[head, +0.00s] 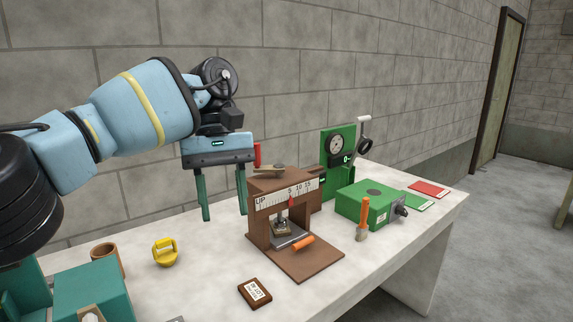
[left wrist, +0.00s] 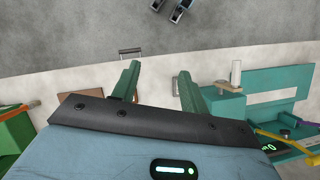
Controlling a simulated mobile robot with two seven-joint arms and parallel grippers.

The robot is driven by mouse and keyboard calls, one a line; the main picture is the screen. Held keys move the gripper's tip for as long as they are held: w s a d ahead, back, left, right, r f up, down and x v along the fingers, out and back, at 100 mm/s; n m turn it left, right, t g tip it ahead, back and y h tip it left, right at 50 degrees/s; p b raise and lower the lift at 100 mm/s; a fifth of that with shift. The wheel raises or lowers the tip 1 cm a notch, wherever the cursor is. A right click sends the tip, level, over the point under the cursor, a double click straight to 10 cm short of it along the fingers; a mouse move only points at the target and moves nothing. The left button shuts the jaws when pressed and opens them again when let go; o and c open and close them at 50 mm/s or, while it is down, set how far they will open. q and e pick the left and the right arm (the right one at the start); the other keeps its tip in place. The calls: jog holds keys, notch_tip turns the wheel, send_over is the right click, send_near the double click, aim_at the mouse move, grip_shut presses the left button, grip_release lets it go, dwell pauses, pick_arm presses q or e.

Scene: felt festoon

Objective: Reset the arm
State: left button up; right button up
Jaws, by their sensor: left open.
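My left gripper (head: 224,217) hangs over the back of the table with its two green fingers pointing down and spread apart, nothing between them. It is left of and behind a brown wooden press (head: 262,235) with a scale, a red pointer, an "UP" mark and an orange handle (head: 303,243) at its front. In the left wrist view the open fingers (left wrist: 159,72) show over the pale table edge. My right gripper cannot be made out in either view.
A green box (head: 366,205), a green dial stand (head: 337,160), an orange-handled brush (head: 364,218) and red card (head: 429,188) stand to the right. The wall is close behind.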

pick_arm(q)
jog(key=s+d+f+n+g+h, duration=0.1)
jog(key=s+d+f+n+h, duration=0.5)
jog(key=d+f+n+h, duration=0.4)
jog(key=s+d+f+n+h, duration=0.6)
jog(key=d+f+n+h, duration=0.3)
jog(key=d, duration=0.4)
jog(key=s+a+f+n+t+y+p, duration=0.1)
jog(key=a+f+n+t+y, duration=0.4)
jog(key=a+f+n+t, duration=0.9)
jog(key=s+a+f+n+t+y+p, duration=0.1)
jog(key=a+f+n+t+y, duration=0.4)
jog(key=n, duration=1.6)
jog(key=s+a+f+n+g+y, duration=0.2)
jog(key=s+a+f+n+y, duration=0.2)
jog(key=s, duration=0.6)
jog(key=s+a+f+n+g+y, duration=0.2)
jog(key=s+a+f+n+y, duration=0.2)
jog(key=s+a+f+n, duration=0.4)
jog(key=s+a+f, duration=0.2)
jog(key=s+f, duration=0.1)
jog(key=shift+s+g, duration=0.3)
jog(key=shift+g, duration=0.1)
pick_arm(e)
jog(key=w+r, duration=0.2)
jog(key=shift+d+r+t, duration=0.15)
jog(key=shift+r+t, duration=0.25)
